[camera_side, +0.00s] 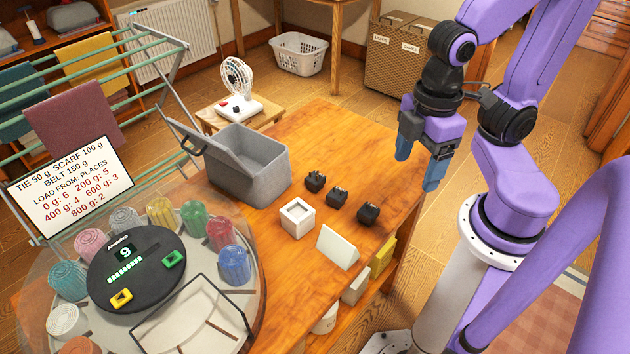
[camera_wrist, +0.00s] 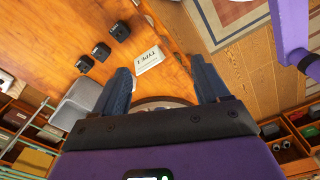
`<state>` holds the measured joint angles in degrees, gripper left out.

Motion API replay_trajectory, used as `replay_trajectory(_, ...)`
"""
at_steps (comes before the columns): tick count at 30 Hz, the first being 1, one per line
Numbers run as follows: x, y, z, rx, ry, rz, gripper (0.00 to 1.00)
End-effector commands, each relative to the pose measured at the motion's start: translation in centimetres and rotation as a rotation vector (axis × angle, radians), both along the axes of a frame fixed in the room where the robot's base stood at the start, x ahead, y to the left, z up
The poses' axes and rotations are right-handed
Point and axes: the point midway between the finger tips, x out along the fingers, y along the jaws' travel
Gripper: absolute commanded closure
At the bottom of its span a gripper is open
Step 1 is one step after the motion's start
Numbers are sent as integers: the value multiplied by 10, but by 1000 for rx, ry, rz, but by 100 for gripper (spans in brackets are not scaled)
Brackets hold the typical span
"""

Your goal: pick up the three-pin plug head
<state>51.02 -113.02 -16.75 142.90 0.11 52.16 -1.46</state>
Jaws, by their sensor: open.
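Several small black plug heads lie in a row on the wooden table: one at the back (camera_side: 315,181), one in the middle (camera_side: 337,196) and one at the front (camera_side: 368,213). They also show at upper left in the wrist view (camera_wrist: 120,29). Pins stick up from them, but I cannot tell which head has three. My gripper (camera_side: 419,165) is open and empty, raised to the right of the row, apart from all the heads. In the wrist view its blue fingers (camera_wrist: 160,74) are spread wide.
A grey open bin (camera_side: 249,166) is behind left. A round turntable with colored rolls and a dial (camera_side: 135,268) fills the left.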

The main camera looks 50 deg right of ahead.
Motion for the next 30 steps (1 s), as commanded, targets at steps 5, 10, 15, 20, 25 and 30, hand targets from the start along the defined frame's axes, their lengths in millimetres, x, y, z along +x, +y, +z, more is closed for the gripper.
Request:
replay_trajectory(5,34,10,-3,-9,0,55,26)
replay_trajectory(10,83,17,-10,-17,0,144,26)
replay_trajectory(15,133,14,-20,-22,1,234,26)
replay_trajectory(20,180,3,-33,-27,4,320,26)
replay_trajectory(25,223,-17,-49,-29,7,405,26)
replay_trajectory(30,249,-35,-60,-29,6,464,26)
